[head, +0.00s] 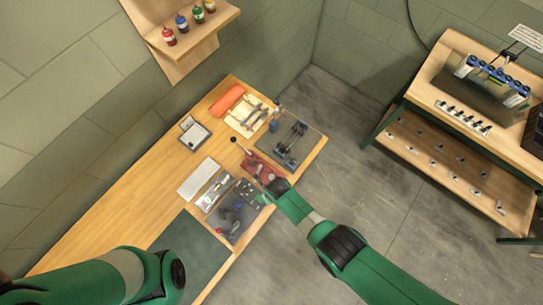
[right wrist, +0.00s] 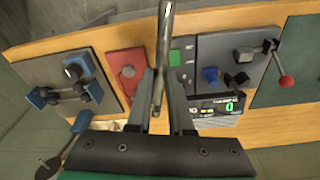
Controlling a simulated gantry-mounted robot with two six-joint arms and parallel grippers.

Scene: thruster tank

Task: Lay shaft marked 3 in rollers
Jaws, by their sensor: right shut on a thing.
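My right gripper (right wrist: 160,85) is shut on a grey metal shaft (right wrist: 165,35), which stands out past the fingertips; no number is readable on it. In the head view my right gripper (head: 266,189) is over the bench near the red plate, and the held shaft is too small to make out. What looks like the roller stand, a dark plate with rods and blocks (head: 290,146), lies at the bench's right end. In the right wrist view this plate with blue-ended parts (right wrist: 73,87) is left of the gripper, apart from the shaft. My left gripper is out of view.
A red plate (right wrist: 125,68) lies between the dark plate and a grey panel (right wrist: 212,48) with a red-knobbed lever (right wrist: 285,80).

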